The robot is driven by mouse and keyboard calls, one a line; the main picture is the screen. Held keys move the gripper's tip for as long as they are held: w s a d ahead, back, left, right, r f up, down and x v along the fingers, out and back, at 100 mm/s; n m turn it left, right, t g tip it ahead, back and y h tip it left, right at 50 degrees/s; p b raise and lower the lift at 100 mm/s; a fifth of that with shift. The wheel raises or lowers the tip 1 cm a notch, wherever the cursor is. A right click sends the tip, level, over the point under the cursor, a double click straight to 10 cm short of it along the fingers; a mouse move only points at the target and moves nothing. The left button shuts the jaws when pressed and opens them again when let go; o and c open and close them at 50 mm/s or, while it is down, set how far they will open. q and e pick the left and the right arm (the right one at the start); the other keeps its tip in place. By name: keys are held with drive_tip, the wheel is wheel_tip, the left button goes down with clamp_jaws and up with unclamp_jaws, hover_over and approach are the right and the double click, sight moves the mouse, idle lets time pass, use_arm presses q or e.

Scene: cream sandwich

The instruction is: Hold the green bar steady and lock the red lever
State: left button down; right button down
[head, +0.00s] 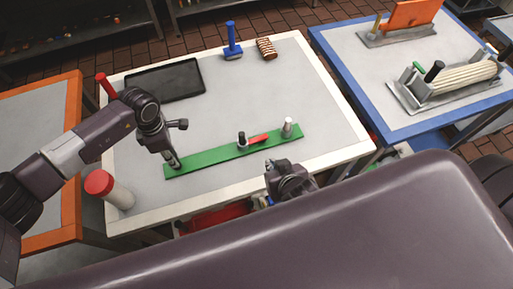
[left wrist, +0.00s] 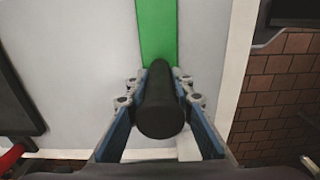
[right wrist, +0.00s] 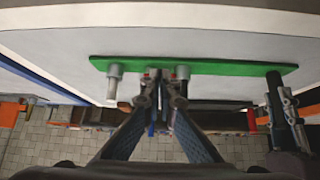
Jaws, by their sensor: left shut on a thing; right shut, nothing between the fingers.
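The green bar (head: 205,158) lies flat on the white-rimmed table; it also shows in the left wrist view (left wrist: 157,30) and right wrist view (right wrist: 230,69). My left gripper (head: 173,161) is shut on a black post (left wrist: 160,112) at the bar's left end. The red lever (head: 258,139) lies along the bar, between a dark-topped post (head: 241,141) and a pale post (head: 287,128). My right gripper (right wrist: 165,92) is shut and empty, its tips in front of the bar near the lever. I cannot tell whether they touch it.
A red-topped white cylinder (head: 115,193) stands at front left. The table (head: 330,110) is clear behind the green bar.

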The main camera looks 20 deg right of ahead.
sight(252, 144)
drive_tip(key=shift+n+t+y, duration=0.5)
drive_tip(key=shift+n+t, duration=0.1)
drive_tip(key=x, duration=0.6)
drive_tip(key=a+x, duration=0.1)
drive_tip(key=x, duration=0.1)
drive_tip(key=shift+f, duration=0.6)
drive_tip(key=shift+w+r, duration=0.1)
drive_tip(key=shift+w, duration=1.1)
drive_tip(key=shift+w+a, duration=0.1)
drive_tip(key=shift+w, duration=0.5)
drive_tip(key=shift+w, duration=0.1)
drive_tip(key=shift+w+a, duration=0.2)
drive_tip(key=shift+w, duration=0.35)
